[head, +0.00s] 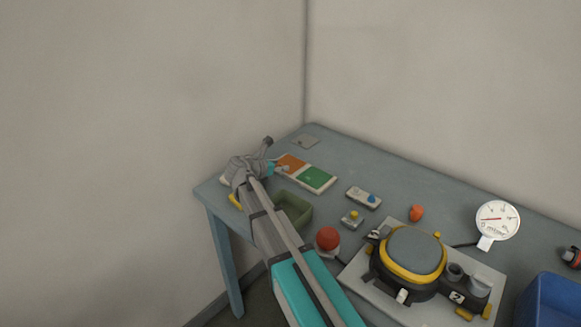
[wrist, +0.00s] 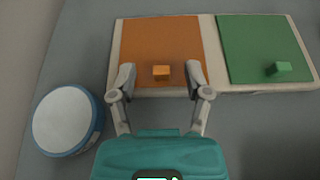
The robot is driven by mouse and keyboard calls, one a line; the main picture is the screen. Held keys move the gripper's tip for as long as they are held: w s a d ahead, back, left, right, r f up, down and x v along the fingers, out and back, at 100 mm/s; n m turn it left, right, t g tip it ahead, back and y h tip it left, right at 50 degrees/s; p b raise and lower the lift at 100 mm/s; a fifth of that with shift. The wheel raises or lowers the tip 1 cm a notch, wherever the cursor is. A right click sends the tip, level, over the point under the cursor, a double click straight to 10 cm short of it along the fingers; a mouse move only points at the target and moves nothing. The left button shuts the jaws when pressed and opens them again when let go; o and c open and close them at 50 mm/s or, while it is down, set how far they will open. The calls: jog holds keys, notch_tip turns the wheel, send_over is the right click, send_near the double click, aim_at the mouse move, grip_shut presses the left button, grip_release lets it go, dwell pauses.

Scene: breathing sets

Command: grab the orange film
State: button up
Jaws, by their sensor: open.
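The orange film (head: 292,162) is a flat orange square on the left half of a pale two-part holder (head: 325,188) at the far left of the table. It also shows in the wrist view (wrist: 158,38), with a small raised orange tab (wrist: 161,73) near its front edge. My gripper (wrist: 161,69) is open, with one finger on each side of the tab. Nothing is held between the fingers. In the head view my gripper (head: 277,156) partly covers the film's left side. I cannot tell the fingers' height above it.
A green film (wrist: 262,46) with its own green tab (wrist: 279,69) lies beside it. A round white-topped blue-rimmed object (wrist: 62,118) stands at left. An olive tray (head: 297,212) and a red dome button (head: 328,238) are nearer on the table (head: 385,171).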

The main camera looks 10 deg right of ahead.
jog(key=shift+w+d+f, duration=0.1)
jog(key=shift+w+d, duration=0.05)
jog(key=shift+d, duration=0.1)
jog(key=shift+c, duration=0.3)
jog(key=c, duration=0.8)
